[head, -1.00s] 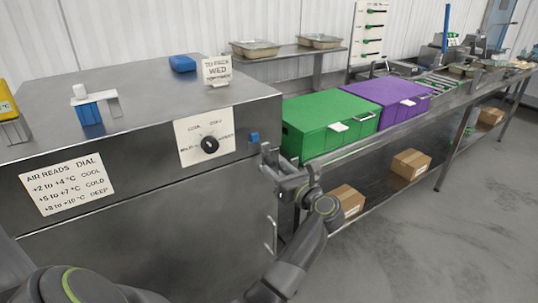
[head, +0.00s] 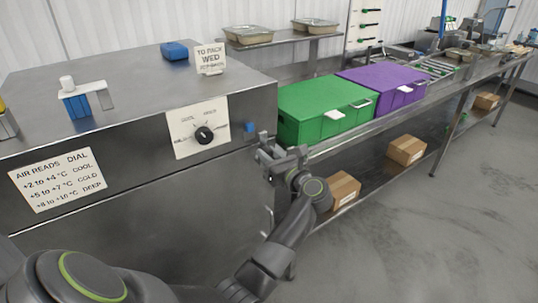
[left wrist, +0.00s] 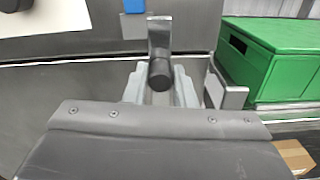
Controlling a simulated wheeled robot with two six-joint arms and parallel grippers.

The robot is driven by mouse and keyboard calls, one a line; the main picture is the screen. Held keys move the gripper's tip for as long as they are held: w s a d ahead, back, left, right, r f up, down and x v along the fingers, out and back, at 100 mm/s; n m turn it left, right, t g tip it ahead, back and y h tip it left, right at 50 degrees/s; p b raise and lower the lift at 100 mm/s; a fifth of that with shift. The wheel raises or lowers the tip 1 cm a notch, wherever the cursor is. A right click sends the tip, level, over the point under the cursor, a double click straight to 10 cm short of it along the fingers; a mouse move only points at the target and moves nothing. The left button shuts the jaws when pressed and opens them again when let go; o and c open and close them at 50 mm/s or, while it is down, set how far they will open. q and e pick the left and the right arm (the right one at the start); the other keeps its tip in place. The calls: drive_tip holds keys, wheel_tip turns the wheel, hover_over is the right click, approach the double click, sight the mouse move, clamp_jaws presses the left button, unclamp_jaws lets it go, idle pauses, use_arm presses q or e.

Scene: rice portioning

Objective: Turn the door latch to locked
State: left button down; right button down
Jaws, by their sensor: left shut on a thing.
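The door latch (left wrist: 159,38) shows in the left wrist view as a short metal bar standing upright, with a dark round knob at its lower end. It sits by the upper right of the steel cabinet's front door (head: 150,195). My left gripper (head: 268,148) is at the cabinet's right front edge, just below a small blue block (head: 249,127). In the left wrist view my left gripper (left wrist: 160,88) has its fingers on both sides of the knob and is shut on the latch. In the head view the gripper hides the latch. My right gripper is out of view.
A dial (head: 204,135) on a white plate and a sign (head: 58,180) are on the cabinet front. A green crate (head: 325,110) and a purple crate (head: 385,88) stand on the bench to the right. Cardboard boxes (head: 407,150) lie on the lower shelf. The right floor is clear.

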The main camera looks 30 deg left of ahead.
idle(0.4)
use_arm(q)
drive_tip(key=shift+w+d+m+p, duration=0.15)
drive_tip(key=shift+w+m+p, duration=0.3)
drive_tip(key=shift+m, duration=0.75)
drive_tip(key=shift+w+d+f+m+p, duration=0.2)
drive_tip(key=shift+w+f+m+p, duration=0.45)
drive_tip(key=shift+m, duration=2)
drive_tip(key=shift+w+d+f+m+p, duration=0.25)
drive_tip(key=shift+w+f+m+p, duration=0.4)
drive_tip(key=shift+m, duration=1.95)
drive_tip(key=shift+w+d+f+m+p, duration=0.2)
drive_tip(key=shift+w+f+m+p, duration=0.45)
drive_tip(key=shift+m, duration=2)
drive_tip(key=shift+s+f, duration=0.1)
